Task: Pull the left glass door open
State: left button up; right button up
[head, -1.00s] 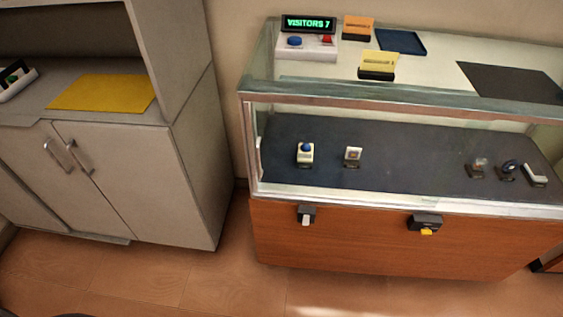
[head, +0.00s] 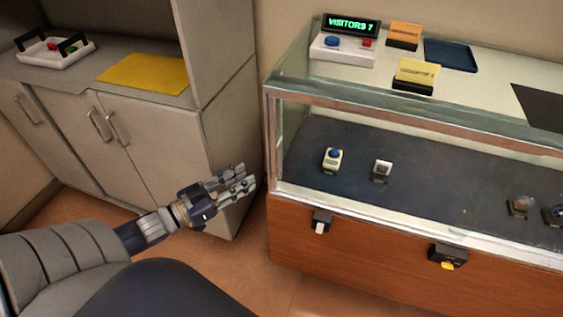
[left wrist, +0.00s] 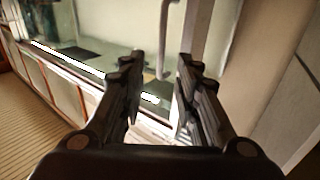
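The glass display case (head: 300,95) stands at the right in the head view, with a metal frame on a wooden base. Its clear front glass (head: 335,130) shows the dark shelf inside; I cannot make out the door's edges. My left gripper (head: 247,178) is open and empty, left of the case's front left corner. It also shows in the left wrist view (left wrist: 160,62). My right gripper is out of view.
A grey cabinet (head: 150,150) with handled doors stands close behind my left gripper. Two small lock-like fittings (head: 321,222) (head: 447,257) stick out from the wooden base. A visitor counter (head: 350,25) and small signs sit on the case top. Floor (head: 245,260) is clear before the case.

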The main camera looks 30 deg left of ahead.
pick_arm(q)
send_over(273, 162)
jog(key=s+d, duration=0.3)
jog(key=s, duration=0.1)
jog(key=shift+a, duration=0.2)
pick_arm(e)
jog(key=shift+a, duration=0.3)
pick_arm(q)
jog(key=shift+f, duration=0.1)
grip_shut()
